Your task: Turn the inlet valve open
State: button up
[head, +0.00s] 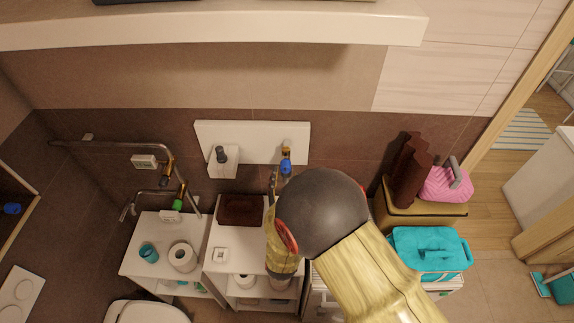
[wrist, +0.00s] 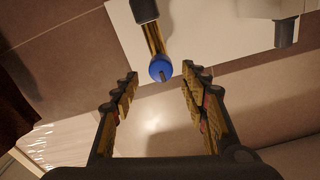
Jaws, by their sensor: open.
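A valve with a round blue knob (wrist: 160,68) sits at the end of a brass pipe (wrist: 155,38) in the wrist view. My gripper (wrist: 161,80) is open and empty. Its fingertips are on either side of the knob in the picture, with a gap on both sides; the depth between them is hard to tell. In the head view my arm hides much of the gripper. Another valve with a green handle (head: 177,205) is on pipes further left.
White shelf units (head: 150,235) with a toilet roll (head: 183,257) and a brown basket (head: 240,210) stand below. A teal box (head: 430,250) and a pink case (head: 446,184) are on the right. A white ledge (head: 220,27) runs along the top.

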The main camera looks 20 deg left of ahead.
aim_at(286, 170)
jog(key=p+x, duration=0.1)
jog(key=x, duration=0.4)
jog(key=shift+a, duration=0.15)
jog(key=c, duration=0.3)
jog(key=c, duration=0.8)
jog(key=shift+c, duration=0.3)
